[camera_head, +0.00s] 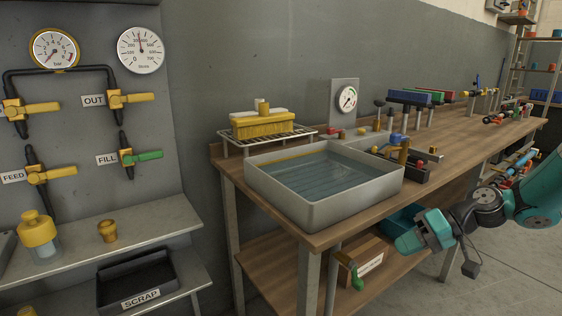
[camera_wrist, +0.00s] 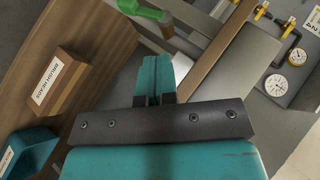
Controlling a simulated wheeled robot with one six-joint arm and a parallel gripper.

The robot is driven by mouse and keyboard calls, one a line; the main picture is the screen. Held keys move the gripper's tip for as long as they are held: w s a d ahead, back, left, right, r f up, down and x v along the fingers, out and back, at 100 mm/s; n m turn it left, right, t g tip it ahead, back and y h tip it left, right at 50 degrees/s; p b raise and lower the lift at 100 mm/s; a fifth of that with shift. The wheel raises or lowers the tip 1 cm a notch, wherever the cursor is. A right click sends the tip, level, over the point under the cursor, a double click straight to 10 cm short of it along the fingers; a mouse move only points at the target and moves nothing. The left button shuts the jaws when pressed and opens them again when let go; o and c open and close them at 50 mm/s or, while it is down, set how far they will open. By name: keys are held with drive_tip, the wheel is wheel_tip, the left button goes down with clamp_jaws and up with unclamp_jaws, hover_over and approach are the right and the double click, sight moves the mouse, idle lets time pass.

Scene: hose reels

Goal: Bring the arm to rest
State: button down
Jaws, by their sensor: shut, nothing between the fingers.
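My gripper (camera_head: 403,244) is in front of the long wooden bench, below the level of its top, at the end of my arm reaching in from the right. Its teal fingers are closed together with nothing between them. The closed fingers also show in the wrist view (camera_wrist: 153,78), pointing up the picture over the floor beside the lower shelf. No object is held, and I see no contact between the gripper and the bench.
The bench (camera_head: 440,155) carries a grey water basin (camera_head: 330,216). A green-handled drain valve (camera_head: 354,274) hangs below it. The lower shelf holds a labelled box (camera_head: 368,262) and a teal bin (camera_wrist: 30,152). A panel with gauges (camera_head: 140,50) stands left. Open floor lies right.

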drive_tip(key=s+a+r+n+g+h, duration=0.2)
drive_tip(key=s+a+r+n+h, duration=0.15)
drive_tip(key=s+a+r, duration=0.8)
drive_tip(key=s+a+h, duration=0.2)
drive_tip(key=s+h, duration=0.1)
drive_tip(key=s, duration=1.2)
wheel_tip(320, 180, up, 16)
drive_tip(key=p, duration=1.4)
drive_tip(key=shift+s+f+p, duration=0.2)
drive_tip(key=shift+f+p, duration=0.05)
drive_tip(key=shift+p, duration=0.15)
drive_tip(key=shift+a, duration=0.15)
